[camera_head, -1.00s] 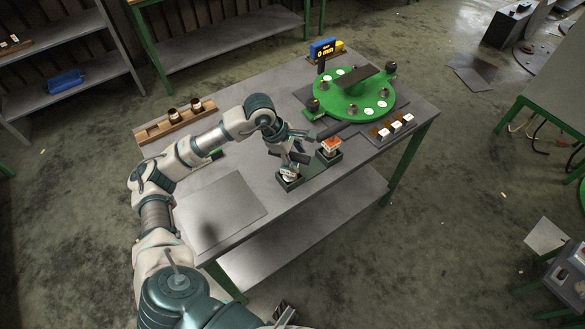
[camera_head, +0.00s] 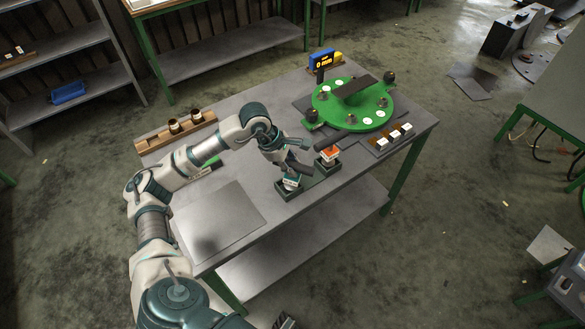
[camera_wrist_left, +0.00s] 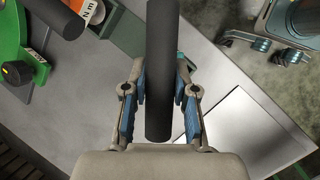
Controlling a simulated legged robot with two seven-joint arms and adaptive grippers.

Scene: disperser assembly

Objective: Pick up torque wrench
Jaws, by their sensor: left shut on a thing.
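The torque wrench (camera_wrist_left: 160,75) has a thick dark cylindrical handle. In the head view its teal and white head (camera_head: 291,183) shows at the left part of the dark green holder (camera_head: 322,184). My left gripper (camera_head: 284,161) is shut on the handle, with a blue-padded finger on each side in the left wrist view (camera_wrist_left: 160,105). I cannot tell whether the wrench still touches the holder. A second wrench with an orange and white head (camera_head: 329,154) stands in the holder to the right. My right gripper (camera_wrist_left: 278,50) shows partly in the left wrist view; its opening is unclear.
A green round fixture (camera_head: 350,108) with knobs stands at the back of the table. A wooden rack (camera_head: 160,134) with two cups is at the back left, a small-parts tray (camera_head: 392,139) at the right. A bare grey plate (camera_head: 218,218) lies at the front left.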

